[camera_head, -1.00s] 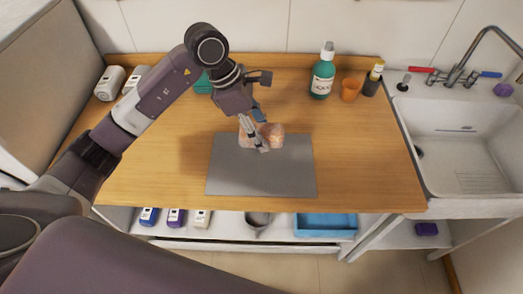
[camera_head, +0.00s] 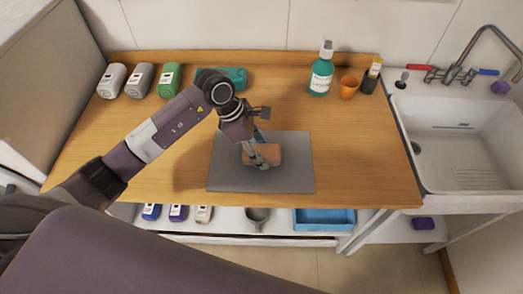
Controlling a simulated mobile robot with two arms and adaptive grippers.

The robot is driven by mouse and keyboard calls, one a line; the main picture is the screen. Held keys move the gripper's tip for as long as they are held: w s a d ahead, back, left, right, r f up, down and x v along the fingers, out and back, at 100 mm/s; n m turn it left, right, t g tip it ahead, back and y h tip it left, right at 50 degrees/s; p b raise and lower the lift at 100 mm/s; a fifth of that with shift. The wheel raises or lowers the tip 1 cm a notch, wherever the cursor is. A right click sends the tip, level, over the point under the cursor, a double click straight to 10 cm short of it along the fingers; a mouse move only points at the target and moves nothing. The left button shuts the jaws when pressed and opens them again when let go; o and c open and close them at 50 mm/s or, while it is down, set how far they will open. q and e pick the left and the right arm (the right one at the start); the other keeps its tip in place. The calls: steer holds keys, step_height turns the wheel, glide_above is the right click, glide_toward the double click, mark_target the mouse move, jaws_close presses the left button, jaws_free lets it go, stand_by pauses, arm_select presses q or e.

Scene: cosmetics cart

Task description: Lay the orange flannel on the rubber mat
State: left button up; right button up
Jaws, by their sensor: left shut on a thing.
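The orange flannel (camera_head: 268,153) shows as a small, flat, pale orange patch over the grey rubber mat (camera_head: 230,180), near the mat's middle. It looks to be lying on or very close to the mat. My left gripper (camera_head: 257,160) reaches down from the upper left and is shut on the flannel at its left part. The fingers hide some of the cloth. The mat lies flat on the wooden counter (camera_head: 360,150). My right gripper is not in view.
Several bottles (camera_head: 140,80) and a teal item (camera_head: 232,77) stand at the back left. A green pump bottle (camera_head: 321,72) and an orange cup (camera_head: 348,87) stand at the back right. A white sink (camera_head: 470,130) is at the right. A blue tray (camera_head: 325,219) sits on the shelf below.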

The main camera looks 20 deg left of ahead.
arm_select(q)
steer(key=o, duration=1)
steer(key=shift+o, duration=0.2)
steer(key=shift+r, duration=0.15)
steer(key=shift+a+r, duration=0.2)
steer(key=shift+r, duration=0.05)
steer(key=b+v, duration=0.2)
steer(key=v, duration=0.9)
steer(key=shift+b, duration=0.4)
steer(key=shift+s+r, duration=0.1)
